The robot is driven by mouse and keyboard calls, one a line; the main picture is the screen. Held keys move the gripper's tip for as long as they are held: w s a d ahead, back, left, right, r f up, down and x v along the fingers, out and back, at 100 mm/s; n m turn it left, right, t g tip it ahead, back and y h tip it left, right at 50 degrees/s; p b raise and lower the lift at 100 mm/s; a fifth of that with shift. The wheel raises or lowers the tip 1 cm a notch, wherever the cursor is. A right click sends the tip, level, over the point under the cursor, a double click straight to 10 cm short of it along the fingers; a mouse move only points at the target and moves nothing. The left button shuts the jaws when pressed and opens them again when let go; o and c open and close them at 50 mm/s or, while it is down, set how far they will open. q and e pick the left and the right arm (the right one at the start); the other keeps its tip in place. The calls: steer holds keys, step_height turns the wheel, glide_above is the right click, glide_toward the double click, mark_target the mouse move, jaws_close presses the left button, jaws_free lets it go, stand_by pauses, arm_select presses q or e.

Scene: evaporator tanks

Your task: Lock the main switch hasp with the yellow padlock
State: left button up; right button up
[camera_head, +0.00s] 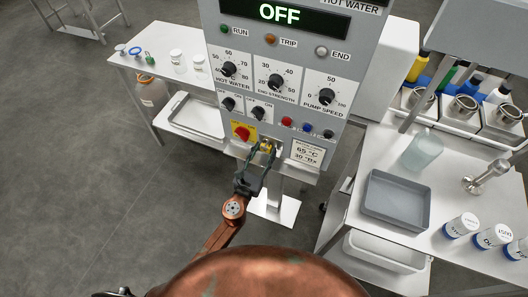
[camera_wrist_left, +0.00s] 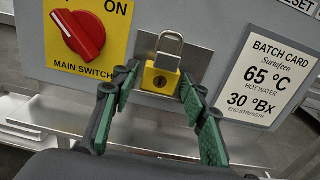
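The yellow padlock (camera_wrist_left: 160,80) with its grey shackle up stands upright in front of a steel plate (camera_wrist_left: 203,55), right of the main switch. In the head view the padlock (camera_head: 267,148) is small and partly covered. My left gripper (camera_wrist_left: 158,82) has its green-padded fingers on both sides of the padlock body, with a narrow gap at the left side. It also shows in the head view (camera_head: 262,156). The red main switch knob (camera_wrist_left: 78,34) sits turned diagonally on a yellow plate (camera_head: 250,131). I cannot make out the hasp clearly. My right gripper is not in view.
The panel's display (camera_head: 281,13) reads OFF. A batch card (camera_wrist_left: 268,75) is right of the padlock. A side table (camera_head: 172,42) stands left; a right-hand table (camera_head: 430,245) holds a grey tray (camera_head: 395,200) and several jars.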

arm_select(q)
steer(key=shift+o, duration=1)
steer(key=shift+s, duration=0.1)
steer(key=v, duration=0.6)
